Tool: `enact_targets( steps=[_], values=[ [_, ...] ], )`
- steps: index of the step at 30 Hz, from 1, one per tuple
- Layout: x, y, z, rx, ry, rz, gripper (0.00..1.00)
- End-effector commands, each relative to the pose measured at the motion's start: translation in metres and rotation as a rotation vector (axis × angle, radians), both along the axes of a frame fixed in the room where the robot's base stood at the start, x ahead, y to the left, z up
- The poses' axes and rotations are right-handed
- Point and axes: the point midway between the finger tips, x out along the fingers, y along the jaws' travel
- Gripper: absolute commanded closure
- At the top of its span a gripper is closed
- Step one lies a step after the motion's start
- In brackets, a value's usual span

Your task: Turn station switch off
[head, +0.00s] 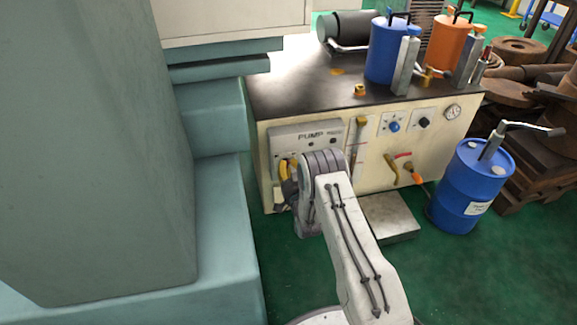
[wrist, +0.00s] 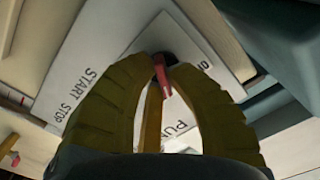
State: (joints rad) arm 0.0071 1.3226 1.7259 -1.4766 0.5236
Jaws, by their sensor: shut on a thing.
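The pump panel (head: 335,131) is a pale plate marked PUMP on the front of the cream machine cabinet. In the wrist view the panel (wrist: 122,40) carries START and STOP lettering on the left and a partly hidden label beginning with O on the right. A small red switch lever (wrist: 161,80) sticks out of a dark mount between my fingertips. My gripper (wrist: 163,66) has its yellow fingers closed in on both sides of this lever. In the head view my gripper (head: 286,171) is at the panel's lower left, and my arm hides the switch.
A teal machine column (head: 110,130) stands close on the left. The cabinet (head: 437,130) has knobs, a gauge and yellow and orange-tipped levers to the right. A metal step (head: 391,217) and a blue drum (head: 472,187) stand on the green floor.

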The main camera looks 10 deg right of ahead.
Motion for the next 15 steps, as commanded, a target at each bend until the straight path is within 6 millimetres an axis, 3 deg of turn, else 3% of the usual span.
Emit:
enact_targets(
  steps=[15],
  values=[
    [0.0005, 0.0012, 0.0019, -0.092, -0.003, 0.002, 1.0]
  ],
)
